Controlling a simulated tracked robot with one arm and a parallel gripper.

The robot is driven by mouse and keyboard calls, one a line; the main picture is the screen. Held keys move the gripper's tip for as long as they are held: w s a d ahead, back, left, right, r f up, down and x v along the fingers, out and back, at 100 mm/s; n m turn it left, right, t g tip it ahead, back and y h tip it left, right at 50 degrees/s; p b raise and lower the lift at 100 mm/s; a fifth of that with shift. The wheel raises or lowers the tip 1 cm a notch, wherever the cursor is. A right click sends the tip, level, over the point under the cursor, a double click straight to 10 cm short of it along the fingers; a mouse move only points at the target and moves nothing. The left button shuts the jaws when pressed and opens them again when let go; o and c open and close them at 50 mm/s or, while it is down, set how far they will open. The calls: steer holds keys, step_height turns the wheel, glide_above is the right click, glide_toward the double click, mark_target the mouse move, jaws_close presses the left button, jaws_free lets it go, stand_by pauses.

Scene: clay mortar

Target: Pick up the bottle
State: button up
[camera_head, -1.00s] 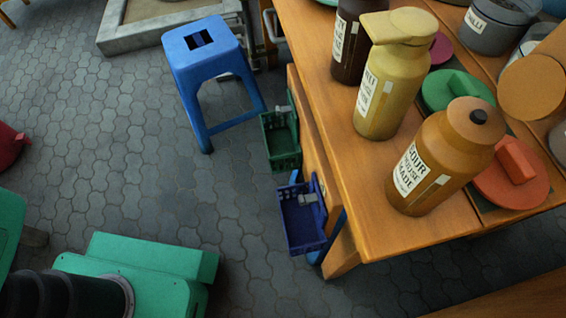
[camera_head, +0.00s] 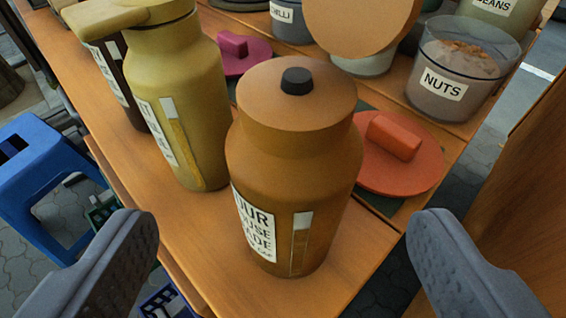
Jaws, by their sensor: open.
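An orange-brown bottle (camera_head: 290,180) with a round lid, a black knob and a white label stands upright near the front corner of the wooden table (camera_head: 225,250). A yellow-olive bottle (camera_head: 180,100) stands behind it to the left, and a dark brown bottle (camera_head: 118,78) stands partly hidden behind that one. My gripper (camera_head: 280,235) is open and empty. Its two grey fingers show at the lower left and lower right, one on each side of the orange-brown bottle in the picture. Neither finger visibly touches the bottle.
A red lid (camera_head: 402,168) lies right of the orange-brown bottle, and a pink lid (camera_head: 240,52) lies behind. A NUTS container (camera_head: 458,85) stands at the back right. A blue stool (camera_head: 40,185) stands left of the table. A wooden panel (camera_head: 530,200) rises on the right.

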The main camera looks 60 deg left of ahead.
mark_target(294, 168)
steer(key=shift+d+f+b+x, duration=0.1)
steer(key=shift+b+x, duration=0.25)
steer(key=shift+x, duration=1.5)
steer(key=shift+d+f+b+x, duration=0.1)
steer(key=shift+b+x, duration=0.25)
steer(key=shift+x, duration=1.5)
steer(key=shift+w, duration=0.2)
steer(key=c, duration=1.1)
